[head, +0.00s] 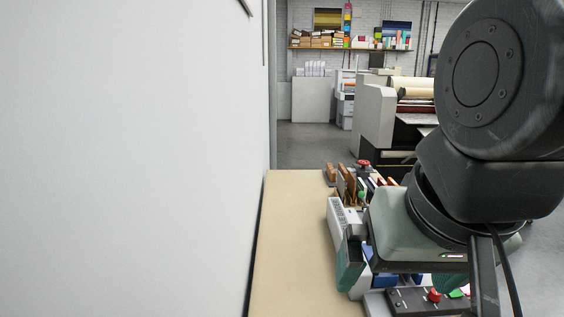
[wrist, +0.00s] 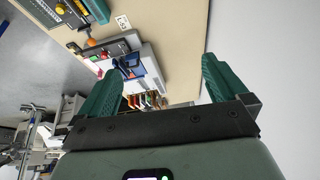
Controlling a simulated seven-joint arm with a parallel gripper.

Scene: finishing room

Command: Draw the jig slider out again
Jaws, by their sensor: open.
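My gripper (wrist: 163,62) is open, with its two green fingers wide apart and nothing between them. In the head view my gripper (head: 400,276) hangs low over the bench, its body covering much of what lies below. A pale grey fixture with a blue part (wrist: 130,66) shows in the wrist view, close to the left finger and partly hidden by it. The blue part also shows in the head view (head: 382,279), half covered by my gripper. I cannot tell which part is the jig slider or how far in it sits.
The tan bench (head: 295,235) is bare along its left side, beside a white wall (head: 130,160). A control box with a red button (head: 433,295) stands at the front right. A rack of upright tools (head: 348,185) stands at the far end. A dark box (wrist: 62,12) shows at top left.

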